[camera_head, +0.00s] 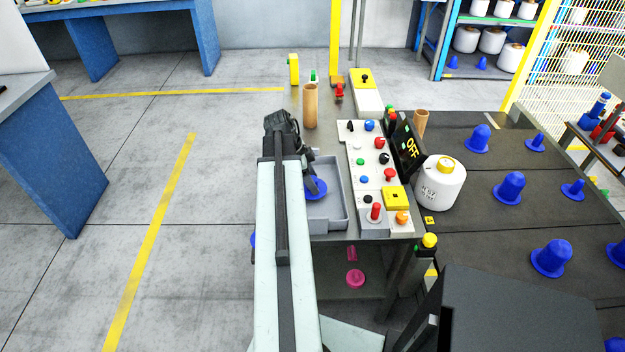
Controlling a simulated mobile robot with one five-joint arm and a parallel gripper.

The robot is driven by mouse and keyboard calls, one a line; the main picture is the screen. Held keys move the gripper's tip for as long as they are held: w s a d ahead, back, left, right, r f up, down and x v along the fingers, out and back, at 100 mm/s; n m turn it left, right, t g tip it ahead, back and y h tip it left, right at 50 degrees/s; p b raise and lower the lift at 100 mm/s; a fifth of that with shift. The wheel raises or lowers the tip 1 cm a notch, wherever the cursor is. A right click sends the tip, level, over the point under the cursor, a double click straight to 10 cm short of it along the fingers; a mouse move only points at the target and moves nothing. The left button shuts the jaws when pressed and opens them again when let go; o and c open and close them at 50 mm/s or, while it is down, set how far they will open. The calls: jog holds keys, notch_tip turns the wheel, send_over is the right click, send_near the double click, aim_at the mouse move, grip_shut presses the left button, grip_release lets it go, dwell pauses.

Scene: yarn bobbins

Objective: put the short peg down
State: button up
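My gripper (312,184) hangs down from the dark wrist at the end of my arm, over the grey tray (335,222) on the worktable. It is shut on a short blue peg (318,190) with a wide round flange. The fingers and wrist hide part of the peg. The peg shows against the inside of the tray; I cannot tell whether it touches the tray floor. My arm hides the tray's left side.
A control panel (375,165) with buttons and an OFF display stands right of the tray. A brown tube (310,106) stands behind it. A white bobbin (440,183) and several blue pegs (510,188) stand on the dark surface at right. A pink peg (355,279) lies on the lower shelf.

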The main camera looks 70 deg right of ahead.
jog(key=shift+w+r+p, duration=0.1)
jog(key=shift+r+p, duration=0.4)
jog(key=p+v, duration=1)
jog(key=v, duration=0.1)
jog(key=shift+a+r, duration=0.1)
jog(key=shift+r, duration=0.05)
jog(key=w+a+f+n+t, duration=0.1)
jog(key=w+a+n+t, duration=0.2)
jog(key=w+a+n, duration=1.9)
jog(key=a, duration=0.8)
jog(key=w+a+n+y, duration=0.1)
jog(key=w+a+n, duration=0.3)
jog(key=a, duration=0.9)
jog(key=w+a+n+t, duration=0.1)
jog(key=w+a+n, duration=0.4)
jog(key=a, duration=0.7)
jog(key=shift+a+f+y, duration=0.15)
jog(key=shift+f+y, duration=0.25)
